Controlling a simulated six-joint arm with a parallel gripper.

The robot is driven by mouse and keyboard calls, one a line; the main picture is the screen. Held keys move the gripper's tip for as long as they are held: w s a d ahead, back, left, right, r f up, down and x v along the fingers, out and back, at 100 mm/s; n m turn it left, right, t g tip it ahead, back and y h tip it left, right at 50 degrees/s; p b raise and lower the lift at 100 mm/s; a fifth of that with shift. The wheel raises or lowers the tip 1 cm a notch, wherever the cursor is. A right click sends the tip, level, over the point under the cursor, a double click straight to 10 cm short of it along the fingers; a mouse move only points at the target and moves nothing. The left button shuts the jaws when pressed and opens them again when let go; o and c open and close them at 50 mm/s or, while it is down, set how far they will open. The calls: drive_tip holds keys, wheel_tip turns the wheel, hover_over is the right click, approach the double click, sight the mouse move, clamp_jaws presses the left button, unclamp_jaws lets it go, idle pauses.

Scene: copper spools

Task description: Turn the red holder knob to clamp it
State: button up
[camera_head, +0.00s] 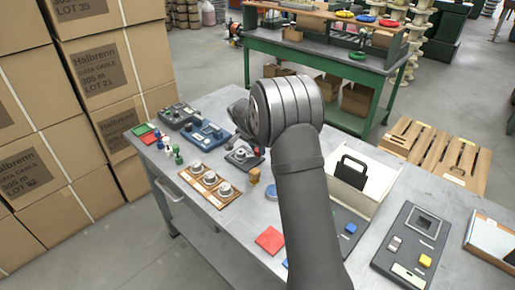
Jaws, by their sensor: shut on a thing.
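My gripper (241,125) is partly hidden behind my dark wrist, over the left middle of the grey bench. It points down at a small dark holder (243,157) with a grey round part. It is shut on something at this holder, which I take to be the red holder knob. The knob itself and its angle are hidden by my gripper, so I cannot see its colour or whether it is clamped.
A brown board (207,193) with several round metal pieces lies in front of the holder. A small wooden block (254,175) stands close by. Blue-grey devices (205,136) are to the left, a red square (270,240) near the front, a white box (378,185) to the right.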

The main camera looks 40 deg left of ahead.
drive_tip(key=o, duration=1)
drive_tip(key=shift+c, duration=0.2)
drive_tip(key=v, duration=1.7)
drive_tip(key=shift+r, duration=0.25)
drive_tip(key=x, duration=1.7)
drive_tip(key=shift+f, duration=0.3)
